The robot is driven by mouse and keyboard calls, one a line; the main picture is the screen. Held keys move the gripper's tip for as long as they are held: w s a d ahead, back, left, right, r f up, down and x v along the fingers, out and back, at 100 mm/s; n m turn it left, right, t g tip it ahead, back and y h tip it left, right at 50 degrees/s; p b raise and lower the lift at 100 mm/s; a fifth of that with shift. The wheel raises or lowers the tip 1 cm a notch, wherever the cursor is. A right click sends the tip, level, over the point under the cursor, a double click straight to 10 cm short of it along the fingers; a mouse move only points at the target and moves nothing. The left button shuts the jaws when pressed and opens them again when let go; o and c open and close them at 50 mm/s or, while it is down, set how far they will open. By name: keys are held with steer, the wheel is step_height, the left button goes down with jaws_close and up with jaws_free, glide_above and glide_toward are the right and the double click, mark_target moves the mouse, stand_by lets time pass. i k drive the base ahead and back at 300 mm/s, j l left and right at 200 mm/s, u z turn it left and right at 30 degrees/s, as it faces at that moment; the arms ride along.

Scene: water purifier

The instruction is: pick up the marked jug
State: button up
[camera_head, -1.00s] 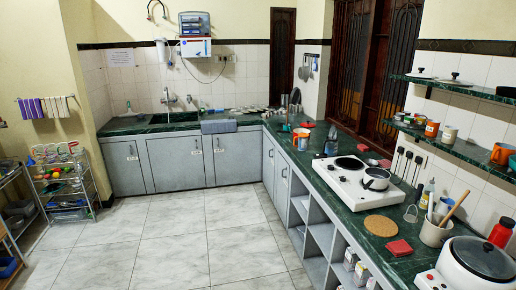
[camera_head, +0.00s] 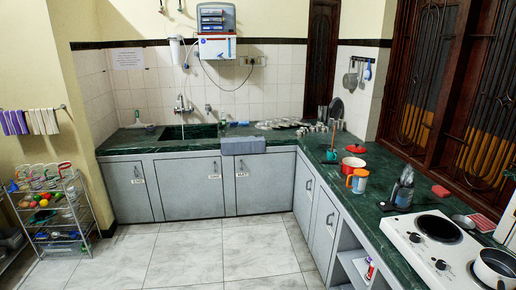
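No jug with a clear mark can be made out. An orange and grey jug-like vessel with a handle (camera_head: 359,181) stands upright on the green counter at right, in front of a red pot (camera_head: 353,163). A dark vessel (camera_head: 402,189) stands further right beside the stove; I cannot tell whether it is a jug. My gripper is not in view.
The green counter (camera_head: 333,184) runs along the right wall and meets the sink (camera_head: 190,132) at the back. A white stove (camera_head: 430,240) with a pan (camera_head: 496,266) fills the near right. A wire rack (camera_head: 55,218) stands at left. The tiled floor between is clear.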

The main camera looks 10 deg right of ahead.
mark_target(360, 176)
steer(key=i, duration=1)
steer(key=i+j+z, duration=0.15)
steer(key=i, duration=0.85)
steer(key=i+j+z, duration=0.15)
steer(key=i+z, duration=0.25)
steer(key=i+j+z, duration=0.35)
steer(key=i, duration=0.2)
steer(key=i+j+z, duration=0.4)
steer(key=i+l, duration=0.05)
